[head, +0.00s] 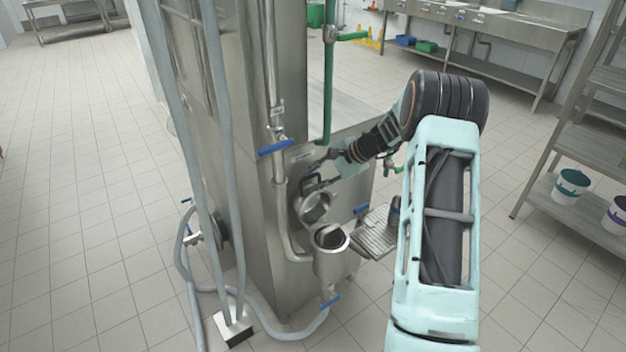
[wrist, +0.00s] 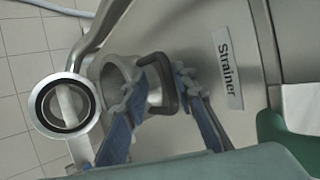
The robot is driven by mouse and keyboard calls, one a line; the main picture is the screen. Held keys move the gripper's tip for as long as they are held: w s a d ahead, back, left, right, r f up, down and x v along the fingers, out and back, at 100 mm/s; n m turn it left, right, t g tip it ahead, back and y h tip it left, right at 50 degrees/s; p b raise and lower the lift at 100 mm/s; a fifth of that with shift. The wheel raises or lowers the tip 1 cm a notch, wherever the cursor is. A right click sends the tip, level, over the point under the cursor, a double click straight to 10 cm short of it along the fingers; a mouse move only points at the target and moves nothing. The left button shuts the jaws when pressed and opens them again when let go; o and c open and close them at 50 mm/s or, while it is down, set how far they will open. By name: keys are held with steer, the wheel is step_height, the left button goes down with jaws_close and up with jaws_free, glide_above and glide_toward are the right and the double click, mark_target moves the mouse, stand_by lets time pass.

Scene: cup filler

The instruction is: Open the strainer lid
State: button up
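The strainer is a steel cup (head: 331,266) low on the front of the steel machine; its round mouth is uncovered, and it also shows in the wrist view (wrist: 65,104). Its round lid (head: 315,209) stands tilted up behind the mouth, near the machine wall, and shows in the wrist view (wrist: 115,76). The lid's dark loop handle (wrist: 163,82) lies between my fingers. My gripper (head: 312,170) is at the lid; in the wrist view its fingers (wrist: 157,90) are apart. The right fingertip is close beside the handle; whether it touches is unclear.
A "Strainer" label (wrist: 228,69) is on the machine wall. A blue-handled valve (head: 276,147) and pipe are left of my gripper. A small grated steel tray (head: 376,236) is right of the strainer. Grey hoses hang at left. A shelf with buckets (head: 572,185) stands at right.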

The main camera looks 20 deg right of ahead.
steer(key=v, duration=1.2)
stand_by(0.3)
